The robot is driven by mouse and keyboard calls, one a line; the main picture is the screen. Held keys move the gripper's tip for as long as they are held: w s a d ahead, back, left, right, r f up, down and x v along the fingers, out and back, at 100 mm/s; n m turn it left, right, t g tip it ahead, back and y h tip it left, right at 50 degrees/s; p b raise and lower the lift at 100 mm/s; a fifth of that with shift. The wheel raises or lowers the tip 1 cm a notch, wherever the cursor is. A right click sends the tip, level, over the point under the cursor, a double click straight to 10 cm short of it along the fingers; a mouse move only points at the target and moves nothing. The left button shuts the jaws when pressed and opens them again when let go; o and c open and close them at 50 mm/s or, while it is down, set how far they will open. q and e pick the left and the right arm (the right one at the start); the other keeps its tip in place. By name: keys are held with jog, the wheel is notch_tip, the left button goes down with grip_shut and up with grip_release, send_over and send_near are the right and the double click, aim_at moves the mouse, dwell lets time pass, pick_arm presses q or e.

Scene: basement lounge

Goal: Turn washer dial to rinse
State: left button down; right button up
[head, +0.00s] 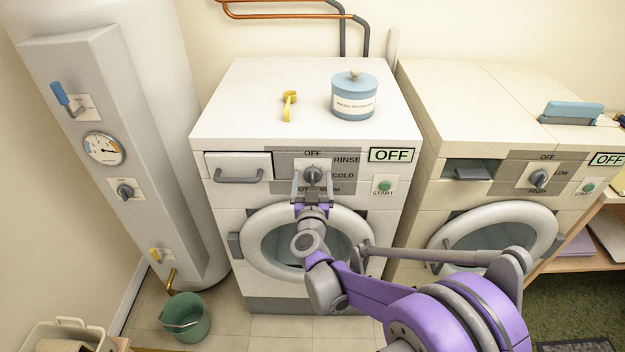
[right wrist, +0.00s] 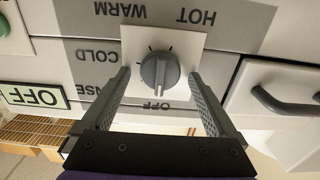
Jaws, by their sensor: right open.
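The washer (head: 230,128) is the white machine in the middle of the head view. Its grey dial (head: 313,174) sits on a panel marked OFF, RINSE, COLD, WARM and HOT, and its display (head: 392,155) reads OFF. In the right wrist view the dial (right wrist: 160,70) appears upside down, with its ridge running toward the OFF label. My right gripper (head: 312,180) is open in front of the panel. Its fingertips lie one on each side of the dial, with visible gaps on both sides. My left gripper is out of view.
A green START button (head: 384,187) is right of the dial, and a drawer handle (head: 239,176) is left. A second machine (head: 440,110) stands right, a boiler (head: 150,130) left, and a green bucket (head: 186,318) on the floor.

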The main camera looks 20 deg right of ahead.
jog(key=c, duration=1.3)
jog(key=shift+c, duration=0.2)
jog(key=shift+m, duration=0.3)
jog(key=shift+f+m+b, duration=0.1)
jog(key=shift+m+b, duration=0.5)
jog(key=shift+m, duration=0.2)
jog(key=m+b, duration=0.1)
jog(key=m, duration=0.1)
jog(key=shift+d+m, duration=0.1)
jog(key=shift+m, duration=0.2)
jog(key=m+b, duration=0.1)
jog(key=m, duration=0.3)
jog(key=shift+d+m, duration=0.1)
jog(key=shift+m, duration=0.3)
jog(key=o, duration=1.3)
